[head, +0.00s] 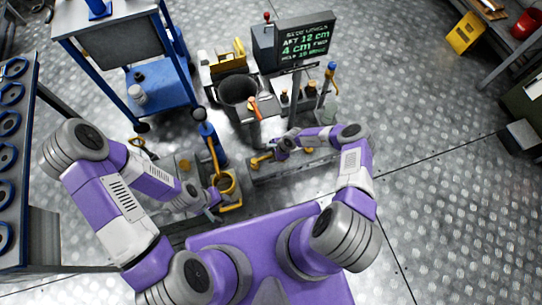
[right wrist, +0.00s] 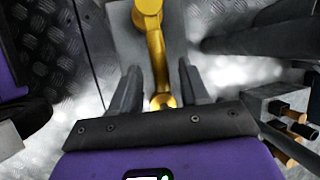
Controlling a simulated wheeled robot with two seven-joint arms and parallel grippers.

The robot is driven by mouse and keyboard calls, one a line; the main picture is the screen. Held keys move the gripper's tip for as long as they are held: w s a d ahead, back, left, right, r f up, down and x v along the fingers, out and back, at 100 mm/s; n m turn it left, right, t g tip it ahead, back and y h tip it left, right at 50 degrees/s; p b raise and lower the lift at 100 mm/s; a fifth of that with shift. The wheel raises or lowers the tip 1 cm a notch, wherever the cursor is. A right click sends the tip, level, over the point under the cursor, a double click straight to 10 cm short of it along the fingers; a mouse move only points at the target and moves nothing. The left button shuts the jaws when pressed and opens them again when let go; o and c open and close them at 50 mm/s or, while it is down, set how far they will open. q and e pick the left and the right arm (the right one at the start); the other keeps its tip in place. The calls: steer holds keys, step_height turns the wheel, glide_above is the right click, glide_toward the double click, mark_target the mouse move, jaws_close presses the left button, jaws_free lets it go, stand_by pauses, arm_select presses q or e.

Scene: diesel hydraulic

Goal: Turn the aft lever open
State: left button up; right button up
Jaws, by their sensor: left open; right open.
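A yellow lever (right wrist: 156,50) lies between the two dark fingers of my right gripper (right wrist: 160,72) in the right wrist view. The fingers stand apart with a gap on each side of the lever, and I see no clear contact. In the head view this yellow lever (head: 260,160) sits on a grey base, just left of my right gripper (head: 277,151). No label marks it as the aft one. My left gripper (head: 213,213) is low beside a yellow fitting (head: 227,183); its fingers are small and partly hidden.
A dark round bucket (head: 238,90) and an orange-handled lever (head: 254,108) stand behind the right gripper. A blue cart (head: 158,75) is at back left.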

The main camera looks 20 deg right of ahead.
steer(key=shift+a+f, duration=0.1)
steer(key=shift+f, duration=0.1)
steer(key=shift+c, duration=0.3)
jaws_close()
